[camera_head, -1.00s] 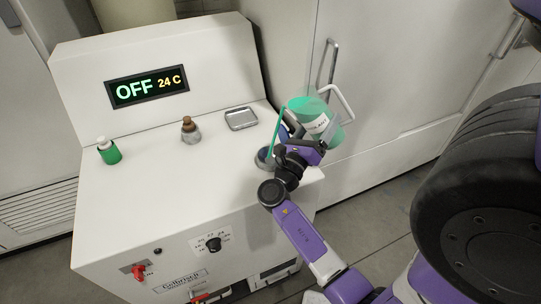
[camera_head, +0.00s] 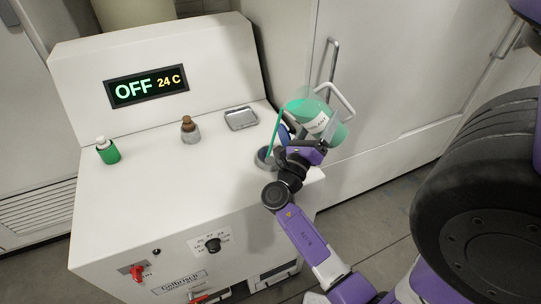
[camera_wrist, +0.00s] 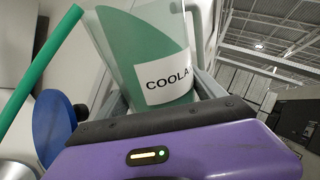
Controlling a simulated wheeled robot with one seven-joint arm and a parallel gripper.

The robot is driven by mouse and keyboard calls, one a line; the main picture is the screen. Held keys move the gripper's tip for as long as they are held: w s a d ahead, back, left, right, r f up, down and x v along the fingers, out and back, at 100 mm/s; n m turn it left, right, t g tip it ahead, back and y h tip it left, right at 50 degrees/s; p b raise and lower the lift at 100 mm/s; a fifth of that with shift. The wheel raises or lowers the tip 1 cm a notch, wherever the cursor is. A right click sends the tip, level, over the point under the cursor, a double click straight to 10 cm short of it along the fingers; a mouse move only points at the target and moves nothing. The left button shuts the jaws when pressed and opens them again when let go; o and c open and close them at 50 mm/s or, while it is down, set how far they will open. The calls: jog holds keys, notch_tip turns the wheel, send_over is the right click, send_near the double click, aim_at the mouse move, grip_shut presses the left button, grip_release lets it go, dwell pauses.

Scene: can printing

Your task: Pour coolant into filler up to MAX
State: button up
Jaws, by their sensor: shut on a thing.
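My gripper (camera_head: 312,147) is shut on a clear jug (camera_head: 318,118) of green liquid, labelled "COOLANT", at the right end of the white machine. The jug is tilted, with its mouth to the left. In the wrist view the jug (camera_wrist: 150,45) shows part of its label. A straight green stream (camera_head: 275,134) runs from near the jug's mouth down to the round filler (camera_head: 263,157) on the machine top. The stream also shows in the wrist view (camera_wrist: 40,70). A blue disc (camera_wrist: 55,127), perhaps the filler's cap, stands beside it. The filler's level and MAX mark cannot be made out.
A cabinet with a handle (camera_head: 333,60) is close behind the jug.

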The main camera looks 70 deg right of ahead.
jog(key=shift+r+n, duration=0.1)
jog(key=shift+n, duration=0.2)
jog(key=shift+f+b, duration=0.35)
jog(key=shift+b, duration=0.25)
jog(key=shift+s+f+n+t+h+b, duration=0.1)
jog(key=shift+f+n+t+h+b, duration=0.25)
jog(key=shift+f+n+b, duration=0.45)
jog(key=shift+s+f+n+t+h+b, duration=0.1)
jog(key=shift+f+n+t+h+b, duration=0.25)
jog(key=shift+f+b, duration=0.8)
jog(key=shift+r+n+t+h+p, duration=0.25)
jog(key=shift+r+n+t, duration=0.55)
jog(key=shift+n, duration=0.4)
jog(key=shift+r+n+t+h+p, duration=0.1)
jog(key=shift+r+n+t+h, duration=0.15)
jog(key=shift+r+n+t, duration=0.7)
dwell(3.0)
